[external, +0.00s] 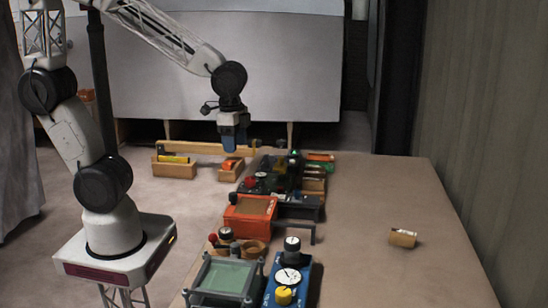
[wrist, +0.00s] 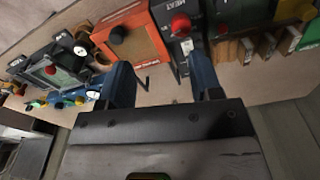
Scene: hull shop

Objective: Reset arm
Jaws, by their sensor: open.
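My gripper (external: 233,148) hangs from the arm, pointing down, above the back left part of the table. In the wrist view its two blue fingers (wrist: 162,76) stand apart with nothing between them. In the external view it is above the row of devices and boxes, near a small wooden box with an orange item (external: 231,168). It does not appear to touch anything.
An orange box (external: 249,213) stands mid-row; it also shows in the wrist view (wrist: 132,40). A green-topped frame (external: 226,277) and a blue device with dials (external: 287,279) stand in front. A small wooden box (external: 403,238) sits alone at right. The table's right side (external: 385,195) is mostly clear.

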